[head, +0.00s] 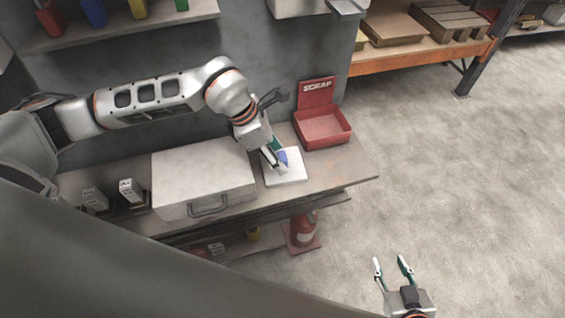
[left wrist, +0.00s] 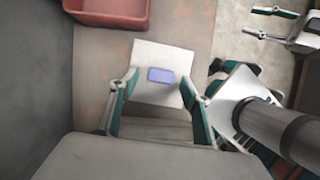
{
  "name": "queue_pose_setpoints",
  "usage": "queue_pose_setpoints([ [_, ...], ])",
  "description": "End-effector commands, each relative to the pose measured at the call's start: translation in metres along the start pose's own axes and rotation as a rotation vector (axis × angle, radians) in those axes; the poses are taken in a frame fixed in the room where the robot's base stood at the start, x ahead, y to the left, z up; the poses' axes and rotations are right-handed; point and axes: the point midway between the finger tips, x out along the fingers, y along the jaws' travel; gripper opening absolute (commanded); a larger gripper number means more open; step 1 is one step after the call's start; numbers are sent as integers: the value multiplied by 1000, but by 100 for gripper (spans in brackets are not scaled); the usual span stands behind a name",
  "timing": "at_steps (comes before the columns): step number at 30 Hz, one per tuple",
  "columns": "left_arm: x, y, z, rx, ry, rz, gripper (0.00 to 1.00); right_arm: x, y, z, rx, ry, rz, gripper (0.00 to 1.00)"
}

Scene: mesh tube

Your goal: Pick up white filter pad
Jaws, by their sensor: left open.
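A flat white square pad (head: 291,178) lies on the bench between the grey case and the red bin. It also shows in the left wrist view (left wrist: 158,50). A small blue rectangular piece (left wrist: 161,75) rests on it; in the head view the blue piece (head: 283,157) is partly covered by my gripper. My left gripper (head: 280,166) is open over the pad. In the left wrist view its fingers (left wrist: 160,79) stand either side of the blue piece, with a gap to it. I cannot tell whether the fingertips touch the pad. My right gripper (head: 390,263) is open and empty over the floor.
A red bin marked SCRAP (head: 322,130) stands just right of the pad. A grey case with a handle (head: 203,172) fills the bench to the left. Small boxes (head: 131,189) stand at the far left. A shelf (head: 125,29) hangs above. The bench's front edge is close to the pad.

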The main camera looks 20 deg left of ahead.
Motion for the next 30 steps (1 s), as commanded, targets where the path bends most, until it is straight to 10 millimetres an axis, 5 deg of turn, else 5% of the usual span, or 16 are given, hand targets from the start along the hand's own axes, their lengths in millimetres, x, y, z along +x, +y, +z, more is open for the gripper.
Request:
queue_pose_setpoints([
  [11, 15, 0, 0, 0, -1, 0, 47, 0, 1, -2, -1, 3, 1, 39],
  [17, 14, 0, 0, 0, -1, 0, 6, 0, 1, -2, -2, 3, 1, 39],
  [30, 1, 2, 6, 1, -3, 4, 6, 1, 1, 0, -2, 0, 1, 39],
])
